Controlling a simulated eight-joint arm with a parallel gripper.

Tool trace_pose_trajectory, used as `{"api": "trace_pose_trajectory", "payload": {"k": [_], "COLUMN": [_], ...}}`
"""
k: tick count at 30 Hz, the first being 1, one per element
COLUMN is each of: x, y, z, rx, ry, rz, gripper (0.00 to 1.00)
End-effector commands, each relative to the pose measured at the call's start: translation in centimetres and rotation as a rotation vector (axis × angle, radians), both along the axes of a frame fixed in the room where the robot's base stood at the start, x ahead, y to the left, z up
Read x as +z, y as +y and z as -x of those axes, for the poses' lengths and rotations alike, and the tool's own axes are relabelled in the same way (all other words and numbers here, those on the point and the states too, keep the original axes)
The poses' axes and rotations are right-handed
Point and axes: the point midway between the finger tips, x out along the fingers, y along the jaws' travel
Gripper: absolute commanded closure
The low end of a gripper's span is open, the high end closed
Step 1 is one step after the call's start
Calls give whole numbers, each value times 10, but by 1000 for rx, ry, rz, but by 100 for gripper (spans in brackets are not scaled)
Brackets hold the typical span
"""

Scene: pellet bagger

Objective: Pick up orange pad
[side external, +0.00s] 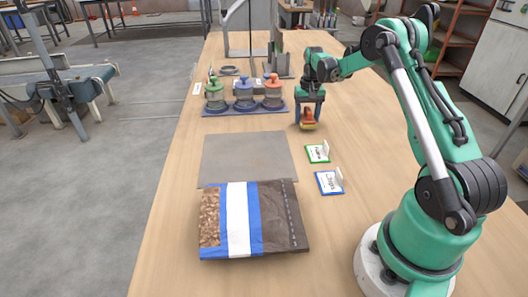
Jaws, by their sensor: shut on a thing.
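The orange pad (308,117) is a small orange block with a yellowish lower face. It is at the right of the row of knobbed pots, near the middle of the table. My gripper (309,108) points down over it and is shut on its upper part. Whether the pad touches the table or hangs just above it I cannot tell. The gripper's fingers hide part of the pad.
A dark tray (246,112) holds a green-, a blue- and an orange-knobbed pot left of my gripper. A grey mat (246,158), a pellet bag (280,215) and two small cards, green-edged (316,154) and blue-edged (328,184), lie nearer. The table's right side is mostly clear.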

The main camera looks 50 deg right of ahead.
Motion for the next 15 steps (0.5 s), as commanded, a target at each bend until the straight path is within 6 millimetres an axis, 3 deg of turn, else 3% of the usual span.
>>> {"api": "trace_pose_trajectory", "payload": {"k": [5,9,15], "x": [36,84,139], "y": [0,1,0], "z": [0,1,1], "rx": [0,0,0], "ry": [0,0,0], "rz": [0,0,0], "gripper": [100,100,100]}}
